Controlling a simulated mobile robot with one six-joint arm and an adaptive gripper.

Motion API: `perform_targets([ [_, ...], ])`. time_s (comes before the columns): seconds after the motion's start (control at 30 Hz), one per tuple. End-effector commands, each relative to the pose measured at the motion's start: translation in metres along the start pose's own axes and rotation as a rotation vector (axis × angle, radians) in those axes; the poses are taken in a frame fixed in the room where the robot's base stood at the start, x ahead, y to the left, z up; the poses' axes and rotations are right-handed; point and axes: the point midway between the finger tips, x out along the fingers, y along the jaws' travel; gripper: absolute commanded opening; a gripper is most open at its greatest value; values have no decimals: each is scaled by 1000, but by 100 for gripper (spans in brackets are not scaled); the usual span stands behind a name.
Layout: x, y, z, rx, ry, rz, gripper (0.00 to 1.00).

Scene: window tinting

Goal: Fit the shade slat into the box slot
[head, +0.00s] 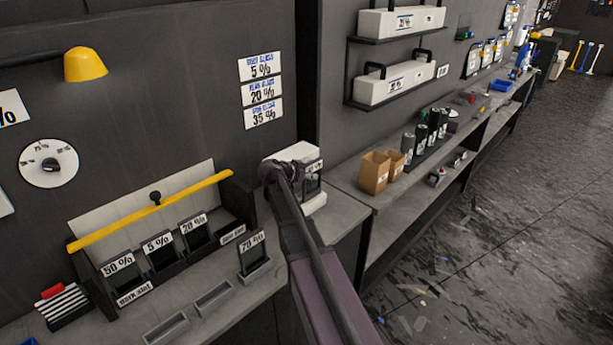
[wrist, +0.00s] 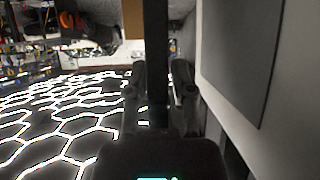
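The slotted box (head: 206,245) stands on the bench, with a yellow bar along its back. Its dark slats marked 50% (head: 118,264), 5% (head: 157,243) and 20% (head: 194,224) stand upright in a row. A dark slat marked 70% (head: 253,256) stands in a small grey holder at the right front of the box. My gripper is right of the box in the head view, mostly hidden by my arm. In the wrist view my gripper (wrist: 158,72) has its fingers apart. A dark upright strip (wrist: 156,40) shows between them; whether they hold it is unclear.
A white block-like object (head: 300,153) is beside my wrist, partly covered. Two empty grey holders (head: 213,298) lie at the bench front. A rack of red and white strips (head: 62,303) is at left. Cardboard boxes (head: 375,172) and bottles stand on the right-hand shelf.

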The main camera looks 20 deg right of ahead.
Motion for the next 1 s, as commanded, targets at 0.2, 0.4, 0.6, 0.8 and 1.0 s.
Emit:
perform_targets([
  [0.2,1,-2,0,-1,4,-3,53],
  [0.4,0,-2,-2,-1,6,-4,53],
  [0.6,-9,-2,-3,-2,7,-6,53],
  [0.8,-31,-1,-4,-2,7,-6,53],
  [1.0,-63,-1,-5,-4,8,-7,53],
])
